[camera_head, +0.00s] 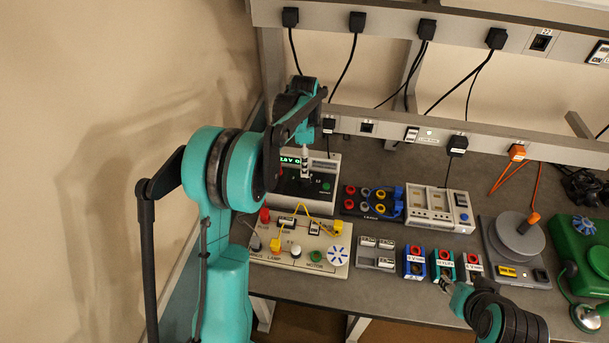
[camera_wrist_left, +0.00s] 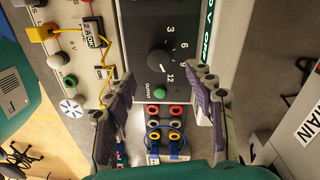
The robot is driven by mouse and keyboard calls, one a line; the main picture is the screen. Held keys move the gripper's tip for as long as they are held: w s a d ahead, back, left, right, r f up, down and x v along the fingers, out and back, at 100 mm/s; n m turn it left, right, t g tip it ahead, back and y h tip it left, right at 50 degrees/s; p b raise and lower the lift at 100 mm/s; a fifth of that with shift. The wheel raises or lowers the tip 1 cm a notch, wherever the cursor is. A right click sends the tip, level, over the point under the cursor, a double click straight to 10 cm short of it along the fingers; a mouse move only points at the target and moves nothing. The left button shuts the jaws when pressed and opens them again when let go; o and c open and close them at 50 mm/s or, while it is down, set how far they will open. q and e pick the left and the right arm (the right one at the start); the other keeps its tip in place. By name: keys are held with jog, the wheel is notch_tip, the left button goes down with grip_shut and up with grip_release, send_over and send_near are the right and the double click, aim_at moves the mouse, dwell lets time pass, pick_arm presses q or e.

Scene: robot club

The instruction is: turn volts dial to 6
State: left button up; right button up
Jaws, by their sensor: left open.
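The power supply (camera_head: 318,200) stands at the back left of the bench, with a green lit display (camera_head: 291,161) that I cannot read surely. In the left wrist view its black volts dial (camera_wrist_left: 158,62) sits on a dark panel with the numbers 3, 6 and 12 beside it. A small light mark on the dial seems to lie on the side towards 12. A green output button (camera_wrist_left: 159,92) is below it. My left gripper (camera_head: 306,174) is over the panel; its open fingers (camera_wrist_left: 160,105) are apart and not touching the dial. My right gripper (camera_head: 447,285) is at the bench's front edge.
A lamp and motor board (camera_head: 335,267) with yellow leads lies in front of the supply. A lead block (camera_head: 360,211) and a white meter (camera_head: 430,222) stand to its right. Several small labelled blocks (camera_head: 414,263) line the front. A socket rail (camera_head: 400,132) runs behind.

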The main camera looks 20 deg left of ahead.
aim_at(304, 180)
pick_arm(q)
jog(key=f, duration=0.3)
jog(key=f+b, duration=0.1)
jog(key=f, duration=0.2)
jog(key=shift+s+d+f, duration=0.1)
jog(key=shift+s+f, duration=0.1)
jog(key=shift+f, duration=0.05)
jog(key=c, duration=1.2)
